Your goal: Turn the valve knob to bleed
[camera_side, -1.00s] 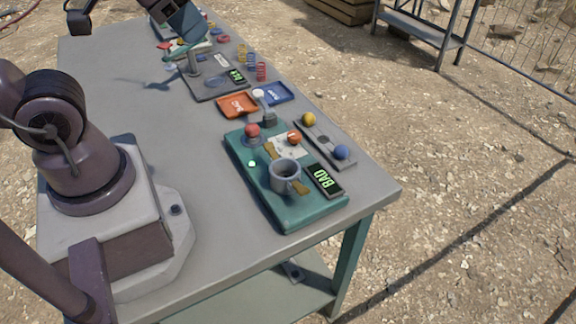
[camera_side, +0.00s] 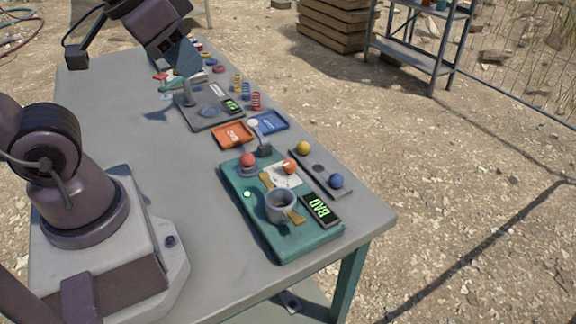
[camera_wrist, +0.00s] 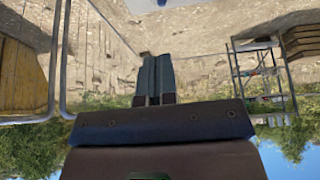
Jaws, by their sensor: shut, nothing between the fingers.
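My gripper (camera_side: 188,74) is at the far end of the table in the side view, pointing down and to the right. Its fingers are shut and empty, and they also show in the wrist view (camera_wrist: 154,100). I cannot tell for sure which part is the valve knob, and no "bleed" mark is readable. The wrist view shows ground, fence and trees, with no knob I can make out.
Orange (camera_side: 232,135) and blue (camera_side: 269,122) trays lie mid-table. The table's left middle is clear.

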